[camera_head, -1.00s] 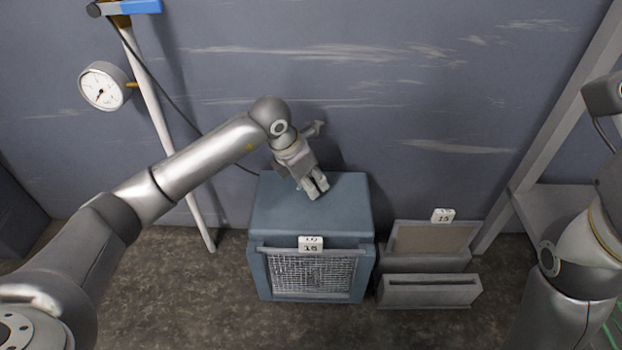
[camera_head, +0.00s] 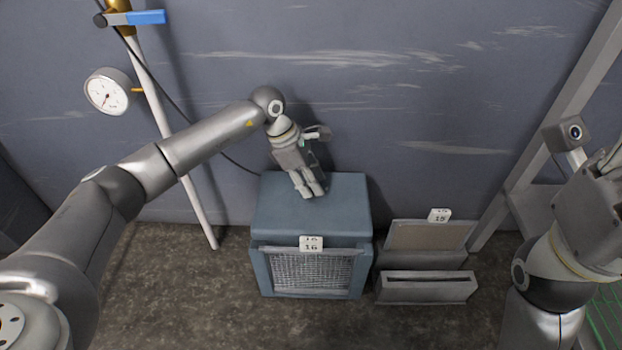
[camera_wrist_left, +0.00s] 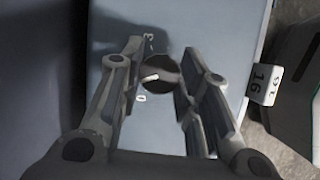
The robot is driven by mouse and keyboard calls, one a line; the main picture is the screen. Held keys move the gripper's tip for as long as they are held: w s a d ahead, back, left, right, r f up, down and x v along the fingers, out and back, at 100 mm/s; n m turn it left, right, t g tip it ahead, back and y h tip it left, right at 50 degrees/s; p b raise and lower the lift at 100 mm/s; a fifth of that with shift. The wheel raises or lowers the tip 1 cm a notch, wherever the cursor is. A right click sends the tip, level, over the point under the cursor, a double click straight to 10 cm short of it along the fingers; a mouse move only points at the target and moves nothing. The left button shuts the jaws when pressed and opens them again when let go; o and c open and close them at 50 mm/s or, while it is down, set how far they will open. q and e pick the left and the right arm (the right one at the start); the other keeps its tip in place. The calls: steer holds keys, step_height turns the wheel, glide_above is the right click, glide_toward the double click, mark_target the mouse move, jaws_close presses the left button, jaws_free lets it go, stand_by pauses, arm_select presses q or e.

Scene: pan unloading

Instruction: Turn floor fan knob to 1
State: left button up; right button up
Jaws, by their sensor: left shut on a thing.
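The floor fan (camera_head: 340,212) is a blue-grey box with a mesh front, standing on the floor against the wall. Its dark round knob (camera_wrist_left: 168,66) with a white pointer mark shows on its top in the left wrist view. A 0 and what looks like a 3 are printed beside the knob; I cannot read a 1. The pointer mark lies on the knob's left side, near the 0. My left gripper (camera_head: 312,192) is on the fan's top from above. Its fingers (camera_wrist_left: 160,60) are shut on the knob, one on each side. My right gripper's fingers are not visible.
A tag marked 16 (camera_head: 311,243) sits on the fan's front. Right of the fan stands a grey slotted box (camera_head: 425,290) with a tag marked 15 (camera_head: 439,215). A pipe (camera_head: 195,190) with a gauge (camera_head: 108,91) stands at left. A metal frame (camera_head: 545,120) stands at right.

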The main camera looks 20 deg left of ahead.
arm_select(q)
steer(key=shift+m, duration=0.3)
steer(key=o, duration=1)
steer(key=v, duration=1.2)
steer(key=shift+w, duration=0.15)
